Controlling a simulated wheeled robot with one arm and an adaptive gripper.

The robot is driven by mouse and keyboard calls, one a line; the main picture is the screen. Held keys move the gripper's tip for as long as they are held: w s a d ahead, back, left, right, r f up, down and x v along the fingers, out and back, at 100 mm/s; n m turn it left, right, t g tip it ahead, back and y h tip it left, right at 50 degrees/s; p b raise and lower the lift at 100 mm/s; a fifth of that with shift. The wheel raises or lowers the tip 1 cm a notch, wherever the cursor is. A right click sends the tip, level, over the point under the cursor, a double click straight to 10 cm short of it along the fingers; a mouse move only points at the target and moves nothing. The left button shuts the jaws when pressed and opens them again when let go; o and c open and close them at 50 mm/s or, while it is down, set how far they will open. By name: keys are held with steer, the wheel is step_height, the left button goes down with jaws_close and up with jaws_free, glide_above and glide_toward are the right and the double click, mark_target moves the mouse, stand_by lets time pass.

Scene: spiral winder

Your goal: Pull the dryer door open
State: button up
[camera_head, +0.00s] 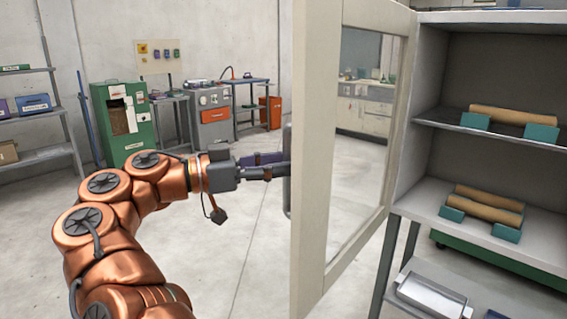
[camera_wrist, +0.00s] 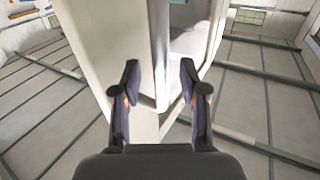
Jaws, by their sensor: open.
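The dryer door (camera_head: 314,150) is a cream frame with a large window (camera_head: 362,140). It stands swung wide out from the grey dryer cabinet (camera_head: 425,60), whose inside is visible. A grey upright handle (camera_head: 287,170) shows on the door's outer side, partly hidden by the door edge. My gripper (camera_head: 278,168) is at that handle, its fingertips partly behind the door edge. In the wrist view my gripper (camera_wrist: 159,75) has its two dark fingers spread apart, with the pale door (camera_wrist: 108,45) in front of them. Whether the fingers touch the handle cannot be told.
Brown tubes (camera_head: 512,115) lie on teal holders on the cabinet's shelves (camera_head: 425,205). A silver tray (camera_head: 432,296) lies on a lower surface at the right. A green cabinet (camera_head: 122,120) and a shelf rack (camera_head: 40,155) stand at the back left. The floor (camera_head: 235,260) left of the door is clear.

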steer(key=shift+v, duration=2.4)
